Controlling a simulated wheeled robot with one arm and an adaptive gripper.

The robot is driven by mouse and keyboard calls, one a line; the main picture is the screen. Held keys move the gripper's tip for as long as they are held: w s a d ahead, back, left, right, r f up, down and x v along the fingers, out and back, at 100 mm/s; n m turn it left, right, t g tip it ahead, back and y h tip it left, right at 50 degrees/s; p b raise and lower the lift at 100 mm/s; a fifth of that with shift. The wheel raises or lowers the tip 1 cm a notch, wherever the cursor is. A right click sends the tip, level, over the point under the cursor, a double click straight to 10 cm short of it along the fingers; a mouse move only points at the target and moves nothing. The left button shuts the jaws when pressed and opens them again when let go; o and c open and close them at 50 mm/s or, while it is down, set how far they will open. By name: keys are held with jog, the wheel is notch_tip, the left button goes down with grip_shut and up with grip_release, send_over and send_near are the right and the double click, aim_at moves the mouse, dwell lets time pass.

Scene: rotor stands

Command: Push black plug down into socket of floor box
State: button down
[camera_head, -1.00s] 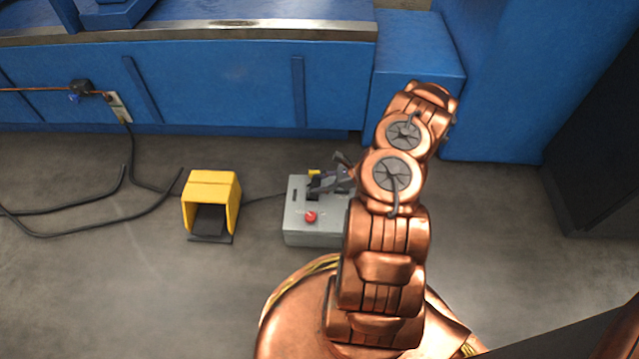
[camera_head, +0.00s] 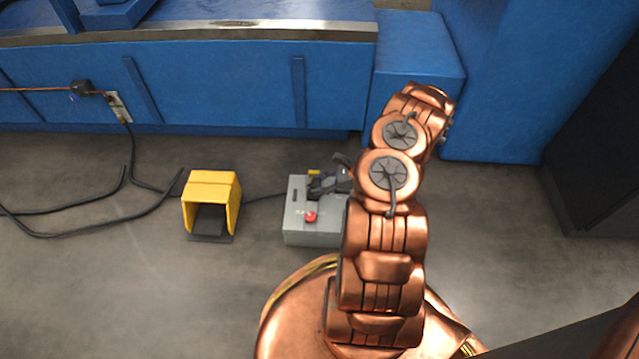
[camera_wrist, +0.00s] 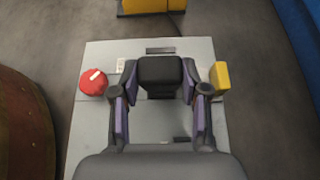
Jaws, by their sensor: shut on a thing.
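The floor box (camera_head: 300,230) is a grey box on the floor, left of my arm in the head view. Its pale top (camera_wrist: 160,125) fills much of the wrist view. The black plug (camera_wrist: 160,72) is a dark block over the box top, between the fingers of my gripper (camera_wrist: 160,92). The gripper is shut on the plug; in the head view the gripper (camera_head: 325,184) is low over the box and partly hidden by my arm. The socket under the plug is hidden, so I cannot tell how deep the plug sits.
A red button (camera_wrist: 93,82) is left of the gripper and a yellow part (camera_wrist: 220,77) is right of it. A yellow pedal housing (camera_head: 211,200) stands left of the box. Black cables (camera_head: 90,225) lie on the floor. A blue machine base (camera_head: 220,85) stands behind.

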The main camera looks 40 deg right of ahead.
jog(key=shift+d+f+b, duration=0.1)
jog(key=shift+f+b, duration=0.25)
jog(key=shift+f, duration=0.95)
dwell(1.3)
jog(key=c, duration=0.5)
grip_release()
jog(key=shift+r+p, duration=4.25)
jog(key=shift+r, duration=2.25)
